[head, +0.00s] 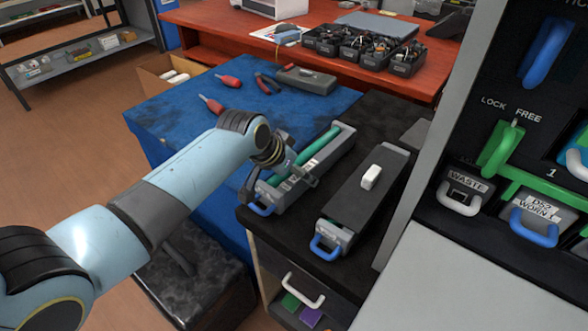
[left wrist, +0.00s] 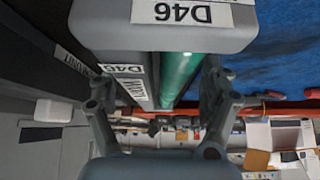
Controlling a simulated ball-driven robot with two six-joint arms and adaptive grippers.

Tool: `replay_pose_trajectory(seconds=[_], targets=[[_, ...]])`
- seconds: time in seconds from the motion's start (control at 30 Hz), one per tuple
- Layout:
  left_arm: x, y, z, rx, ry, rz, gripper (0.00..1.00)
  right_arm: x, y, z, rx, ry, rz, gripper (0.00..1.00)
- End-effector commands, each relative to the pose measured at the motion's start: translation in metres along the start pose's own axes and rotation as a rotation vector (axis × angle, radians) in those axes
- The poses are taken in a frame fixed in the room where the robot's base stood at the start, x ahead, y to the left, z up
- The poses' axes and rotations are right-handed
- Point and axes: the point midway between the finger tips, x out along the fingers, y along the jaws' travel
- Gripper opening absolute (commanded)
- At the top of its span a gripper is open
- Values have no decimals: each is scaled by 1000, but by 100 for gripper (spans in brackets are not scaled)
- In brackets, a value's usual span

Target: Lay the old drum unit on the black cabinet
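A grey drum unit with a green drum (head: 318,148), a blue front handle (head: 262,209) and D46 labels (left wrist: 181,13) lies along the left side of the black cabinet top (head: 385,112). My left gripper (head: 283,180) is over its front half, with one finger on each side of it. In the left wrist view, the left gripper's fingers (left wrist: 157,88) stand wide apart around the unit; firm contact is not clear. A second unit (head: 362,202), with a dark top, white knob and blue handle, lies to its right on the cabinet. My right gripper is out of view.
The machine at right holds a blue-handled unit labelled D52 WORN (head: 533,222) and a WASTE unit (head: 464,188). A green lever (head: 500,148) stands above them. A blue table (head: 185,118) with tools is behind left. The cabinet's open drawer (head: 300,303) faces front.

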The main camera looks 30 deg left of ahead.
Motion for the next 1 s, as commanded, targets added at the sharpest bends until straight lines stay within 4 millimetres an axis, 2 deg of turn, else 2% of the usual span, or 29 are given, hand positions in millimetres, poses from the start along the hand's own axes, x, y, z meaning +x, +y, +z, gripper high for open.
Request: replay_pose_trajectory(seconds=[0.03, 0.1, 0.47, 0.57, 0.9, 1.0], targets=[[0, 0, 1, 0, -1, 0, 90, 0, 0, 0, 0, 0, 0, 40], [0, 0, 1, 0, -2, 0, 99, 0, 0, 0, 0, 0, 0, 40], [-4, 0, 4, 0, -7, 0, 99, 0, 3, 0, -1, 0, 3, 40], [-16, 0, 3, 1, -4, -1, 99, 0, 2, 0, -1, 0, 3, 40], [-88, 0, 2, 2, -2, -1, 99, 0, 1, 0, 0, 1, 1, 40], [-104, 0, 1, 1, -2, 0, 99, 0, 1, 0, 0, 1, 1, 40]])
